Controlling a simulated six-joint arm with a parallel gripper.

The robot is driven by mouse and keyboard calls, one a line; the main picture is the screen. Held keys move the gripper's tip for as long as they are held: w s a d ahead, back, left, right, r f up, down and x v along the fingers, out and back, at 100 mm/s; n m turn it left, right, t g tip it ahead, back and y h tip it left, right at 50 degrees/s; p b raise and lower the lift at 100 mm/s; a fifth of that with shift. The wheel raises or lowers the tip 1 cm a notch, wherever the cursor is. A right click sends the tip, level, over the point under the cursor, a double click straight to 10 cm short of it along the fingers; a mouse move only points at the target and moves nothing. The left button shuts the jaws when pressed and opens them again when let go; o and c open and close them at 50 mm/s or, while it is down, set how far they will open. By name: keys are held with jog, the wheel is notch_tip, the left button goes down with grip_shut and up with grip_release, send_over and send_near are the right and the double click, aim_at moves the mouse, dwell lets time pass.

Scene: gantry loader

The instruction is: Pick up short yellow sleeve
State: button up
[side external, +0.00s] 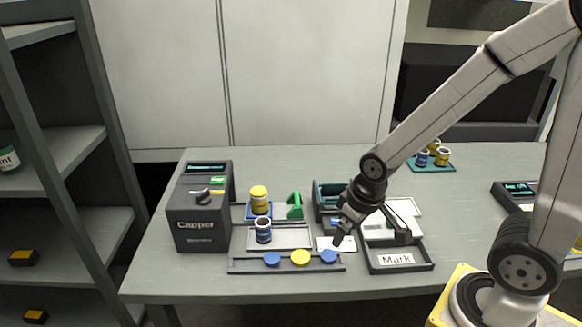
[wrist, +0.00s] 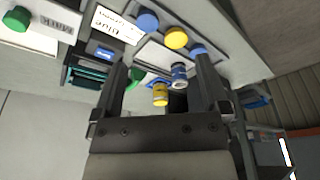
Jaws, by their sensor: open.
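A yellow jar-like piece with a yellow top (side external: 259,199) stands upright on a small blue-edged holder beside the Capper machine. It also shows in the wrist view (wrist: 160,95), between the fingers in the picture but beyond them. Two small yellow pieces stand on a teal tray at the back right, one of them at the tray's right side (side external: 442,157). I cannot tell which yellow piece is the short sleeve. My gripper (side external: 372,238) is open and empty, above the tray marked Mark, to the right of the yellow jar. Its fingers also show in the wrist view (wrist: 162,65).
A blue-and-white jar (side external: 263,231) stands in front of the yellow one. Blue and yellow discs, including a yellow one (side external: 300,257), lie in a front rail. The Capper (side external: 200,222) stands at left, the Mark tray (side external: 375,268) at right. The table's back left is clear.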

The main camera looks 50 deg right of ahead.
jog(key=n+y, duration=0.1)
jog(key=n, duration=0.4)
send_near(261, 191)
jog(key=x, duration=0.5)
jog(key=shift+s+a, duration=0.15)
jog(key=shift+f, duration=0.1)
jog(key=shift+w+a+f+m, duration=0.1)
jog(key=shift+w+f+m, duration=0.05)
jog(key=shift+f, duration=0.4)
jog(key=shift+w+f+m, duration=0.15)
jog(key=shift+f, duration=0.45)
jog(key=shift+x, duration=2.6)
jog(key=shift+w, duration=0.15)
